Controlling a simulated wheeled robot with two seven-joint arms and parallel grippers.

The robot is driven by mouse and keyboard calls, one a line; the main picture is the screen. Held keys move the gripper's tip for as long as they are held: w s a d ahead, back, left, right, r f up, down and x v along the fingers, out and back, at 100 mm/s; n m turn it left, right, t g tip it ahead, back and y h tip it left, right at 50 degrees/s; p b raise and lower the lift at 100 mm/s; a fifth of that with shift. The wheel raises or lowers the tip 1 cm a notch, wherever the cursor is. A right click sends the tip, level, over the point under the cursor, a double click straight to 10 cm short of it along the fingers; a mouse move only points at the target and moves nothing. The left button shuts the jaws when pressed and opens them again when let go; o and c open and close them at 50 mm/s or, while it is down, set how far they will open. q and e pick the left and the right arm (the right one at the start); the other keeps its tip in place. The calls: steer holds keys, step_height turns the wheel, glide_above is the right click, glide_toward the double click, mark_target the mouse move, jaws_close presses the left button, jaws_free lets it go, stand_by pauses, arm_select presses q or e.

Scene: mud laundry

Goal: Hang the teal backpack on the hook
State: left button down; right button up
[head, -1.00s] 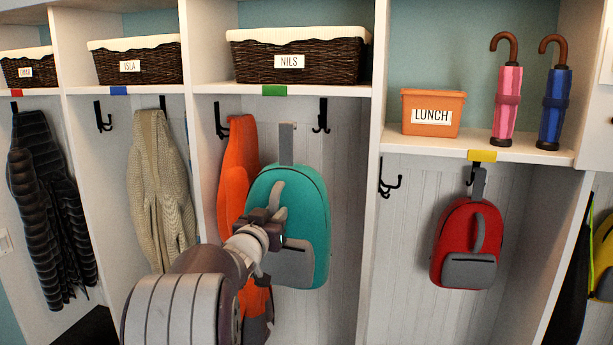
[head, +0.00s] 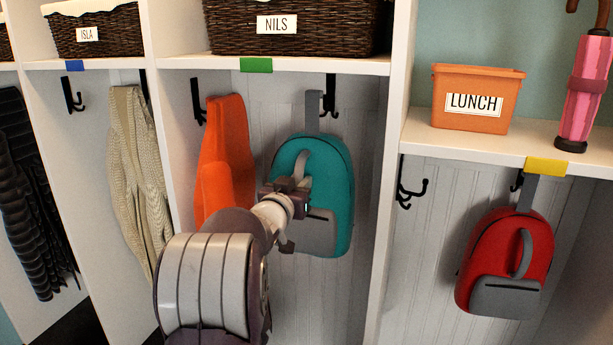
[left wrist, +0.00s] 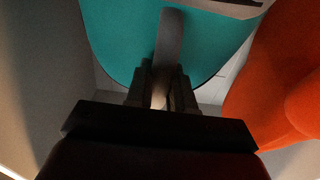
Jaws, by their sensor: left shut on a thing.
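The teal backpack (head: 335,170) hangs upright in the cubby under the NILS basket, with a grey front pocket and a grey loop on top. My left gripper (head: 300,187) is shut on the grey handle strap on its front; the left wrist view shows the strap (left wrist: 168,50) between the fingers (left wrist: 160,88). The top loop (head: 312,110) is just left of a black hook (head: 328,98) on the cubby's right side and overlaps it in the picture. I cannot tell whether the loop is on that hook. My right gripper is not in view.
An orange garment (head: 224,150) hangs left of the backpack from another black hook (head: 197,100); it also shows in the left wrist view (left wrist: 275,85). A divider (head: 387,200) stands to the right. A red backpack (head: 508,262) hangs in the right cubby.

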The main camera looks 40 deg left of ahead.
mark_target(306, 174)
arm_select(q)
steer(key=shift+w+r, duration=0.15)
steer(key=shift+r, duration=0.15)
steer(key=shift+w+a+p, duration=0.2)
steer(key=shift+w+p, duration=0.1)
steer(key=shift+w, duration=0.3)
steer(key=p+x, duration=0.1)
steer(key=x, duration=0.3)
steer(key=shift+w+a, duration=0.15)
steer(key=shift+w, duration=0.2)
steer(key=shift+w+a+p, duration=0.15)
steer(key=shift+w+p, duration=0.3)
steer(key=shift+w, duration=0.05)
steer(key=shift+w+a+f, duration=0.1)
steer(key=shift+w+a, duration=0.05)
steer(key=shift+w, duration=0.25)
steer(key=shift+f+b, duration=0.4)
steer(key=shift+b, duration=0.05)
steer(key=shift+f, duration=0.15)
stand_by(0.7)
